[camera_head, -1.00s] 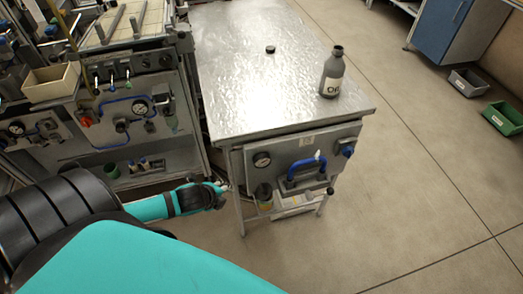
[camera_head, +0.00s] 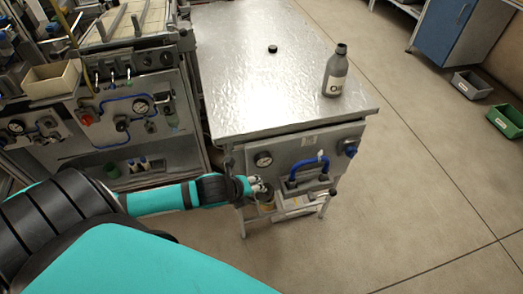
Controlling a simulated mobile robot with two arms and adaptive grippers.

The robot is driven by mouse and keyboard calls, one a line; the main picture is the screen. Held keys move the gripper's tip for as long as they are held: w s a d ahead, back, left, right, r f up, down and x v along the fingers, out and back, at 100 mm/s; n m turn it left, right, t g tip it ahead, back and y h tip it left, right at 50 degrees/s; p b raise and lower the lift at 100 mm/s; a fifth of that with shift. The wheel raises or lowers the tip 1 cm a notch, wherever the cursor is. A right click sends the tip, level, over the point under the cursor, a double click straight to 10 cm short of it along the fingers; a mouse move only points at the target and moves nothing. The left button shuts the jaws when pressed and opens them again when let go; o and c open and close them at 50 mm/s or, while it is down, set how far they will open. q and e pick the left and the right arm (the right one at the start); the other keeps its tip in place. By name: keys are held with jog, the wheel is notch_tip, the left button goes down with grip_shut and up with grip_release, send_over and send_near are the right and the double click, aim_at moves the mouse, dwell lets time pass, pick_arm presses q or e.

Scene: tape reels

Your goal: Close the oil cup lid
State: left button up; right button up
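My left arm reaches in from the left, and its gripper (camera_head: 260,184) is at the front panel of the metal table, low and left of the blue handle. A small cup with a yellowish lower part (camera_head: 267,205), seemingly the oil cup, is just below and behind the fingertips. The gripper hides its top, so I cannot tell how its lid stands or whether they touch. The finger opening is too small to read. My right gripper is not in view. A grey bottle labelled as oil (camera_head: 335,72) stands upright on the table, with a small black cap (camera_head: 272,49) lying apart from it.
The metal table (camera_head: 240,90) has a mostly bare top. A machine bench (camera_head: 130,125) stands left.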

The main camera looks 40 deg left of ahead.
aim_at(261, 195)
pick_arm(q)
jog(key=b+x, duration=0.1)
jog(key=x, duration=0.6)
jog(key=shift+w+f, duration=0.15)
jog(key=shift+f, duration=0.05)
grip_shut()
